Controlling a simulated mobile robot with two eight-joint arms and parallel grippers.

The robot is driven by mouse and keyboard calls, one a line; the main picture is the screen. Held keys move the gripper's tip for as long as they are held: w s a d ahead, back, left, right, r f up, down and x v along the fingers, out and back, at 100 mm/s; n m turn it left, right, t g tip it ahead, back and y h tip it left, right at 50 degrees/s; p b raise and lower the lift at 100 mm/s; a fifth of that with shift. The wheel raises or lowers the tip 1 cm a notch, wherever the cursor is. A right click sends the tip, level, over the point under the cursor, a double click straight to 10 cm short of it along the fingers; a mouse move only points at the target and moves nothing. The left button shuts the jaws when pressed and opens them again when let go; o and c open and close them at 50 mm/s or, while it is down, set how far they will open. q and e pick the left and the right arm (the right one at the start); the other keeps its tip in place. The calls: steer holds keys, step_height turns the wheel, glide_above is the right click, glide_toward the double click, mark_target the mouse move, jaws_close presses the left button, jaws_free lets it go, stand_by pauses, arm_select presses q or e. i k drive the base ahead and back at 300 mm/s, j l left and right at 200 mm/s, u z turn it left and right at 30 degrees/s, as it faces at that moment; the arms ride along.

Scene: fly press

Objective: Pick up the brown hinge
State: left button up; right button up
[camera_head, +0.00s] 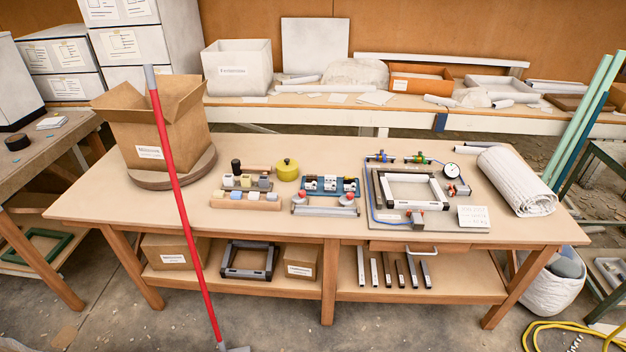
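I cannot make out a brown hinge for certain; the small parts on the table (330,226) are too small to tell. A blue tray (340,194) at the middle of the table holds small white and dark parts. Left of it, a wooden block (245,202) carries several small grey, blue and white pieces. Below the blue tray lies a grey bar fixture (325,211) with red-topped knobs. Neither of my grippers shows in this view.
A cardboard box (152,130) stands on a round board at the left. A red pole (180,205) rises in front of the table. A grey plate with a frame, hoses and gauge (452,171) is right of centre, beside a white roll (517,182). The front left tabletop is clear.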

mark_target(310, 177)
steer(key=i+l+z, duration=0.1)
steer(key=i+z, duration=0.35)
steer(key=i, duration=1.15)
